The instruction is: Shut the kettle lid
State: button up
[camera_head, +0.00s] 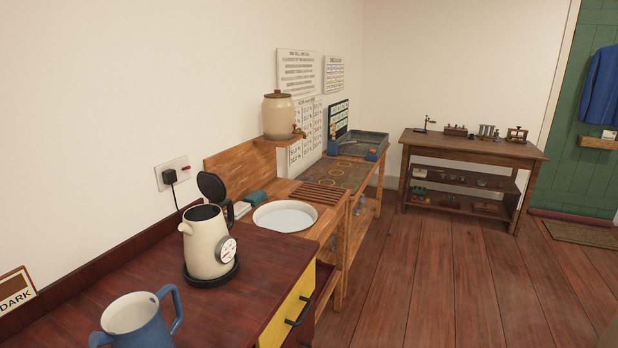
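The cream kettle (205,247) stands upright on its dark base on the reddish-brown counter at the lower left. Its black lid (211,186) is open, tilted up at the back of the rim, and the dark inside shows. A round dial sits on the kettle's side, with a dark handle behind it at the right. My gripper is not in view, so its place and state do not show.
A blue jug (152,335) stands on the counter (110,275) in front of the kettle. A white basin (285,217) is set in the wooden unit beyond. A socket with a plug (172,173) is on the wall behind. The wooden floor (420,290) at the right is clear.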

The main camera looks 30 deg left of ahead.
aim_at(211, 187)
jog(key=z, duration=0.15)
jog(key=i, duration=3.45)
jog(key=u, duration=3.9)
jog(key=k, duration=0.6)
jog(key=z, duration=0.5)
jog(key=i, duration=0.6)
jog(key=z, duration=0.2)
